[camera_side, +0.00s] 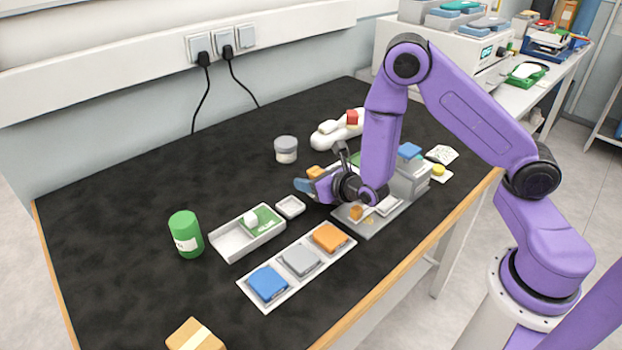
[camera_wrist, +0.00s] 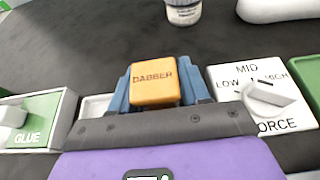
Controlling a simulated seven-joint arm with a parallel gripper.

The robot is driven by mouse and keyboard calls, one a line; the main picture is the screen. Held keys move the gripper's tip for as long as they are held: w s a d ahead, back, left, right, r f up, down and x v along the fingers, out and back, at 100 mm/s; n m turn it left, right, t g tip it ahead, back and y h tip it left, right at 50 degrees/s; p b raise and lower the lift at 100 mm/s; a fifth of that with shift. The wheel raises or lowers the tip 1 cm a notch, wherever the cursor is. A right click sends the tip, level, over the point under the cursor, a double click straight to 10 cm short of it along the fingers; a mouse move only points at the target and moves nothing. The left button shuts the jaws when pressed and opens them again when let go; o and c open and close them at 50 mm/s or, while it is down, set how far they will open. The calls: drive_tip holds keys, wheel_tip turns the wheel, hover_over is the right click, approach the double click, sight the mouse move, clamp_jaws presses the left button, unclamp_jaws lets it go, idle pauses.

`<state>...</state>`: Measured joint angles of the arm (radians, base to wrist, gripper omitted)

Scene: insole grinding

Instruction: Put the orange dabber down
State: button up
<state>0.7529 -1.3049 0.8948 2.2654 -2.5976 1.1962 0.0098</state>
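The orange dabber (camera_wrist: 153,82), a block marked "DABBER", sits between the two blue fingers of my gripper (camera_wrist: 156,92) in the wrist view. The fingers press against both its sides, so my gripper looks shut on it. In the side view the dabber (camera_side: 315,173) shows at the blue fingertips of my gripper (camera_side: 309,181), above the black table near the middle. How far its underside is from the table is hidden.
A white tray with green glue pad (camera_side: 228,239) and a small white dish (camera_side: 290,206) are left of my gripper. A holder with orange, grey and blue blocks (camera_side: 301,261) lies in front. A force dial panel (camera_wrist: 240,78) stands right in the wrist view. A grey-lidded jar (camera_side: 286,150) stands behind.

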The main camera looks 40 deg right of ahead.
drive_tip(key=shift+o, duration=0.9)
drive_tip(key=shift+r, duration=0.15)
drive_tip(key=shift+v, duration=6)
drive_tip(key=s+d+r+m+g+h, duration=0.55)
drive_tip(key=d+r+m+h, duration=0.2)
drive_tip(key=m, duration=0.55)
drive_tip(key=s+a+m+g+y, duration=0.4)
drive_tip(key=s+m, duration=0.1)
drive_tip(key=s, duration=0.4)
drive_tip(key=s+a+r+m+g+y, duration=0.1)
drive_tip(key=s+a+m+g+y, duration=0.3)
drive_tip(key=s, duration=0.4)
drive_tip(key=shift+s+m, duration=0.4)
drive_tip(key=shift+m, duration=0.3)
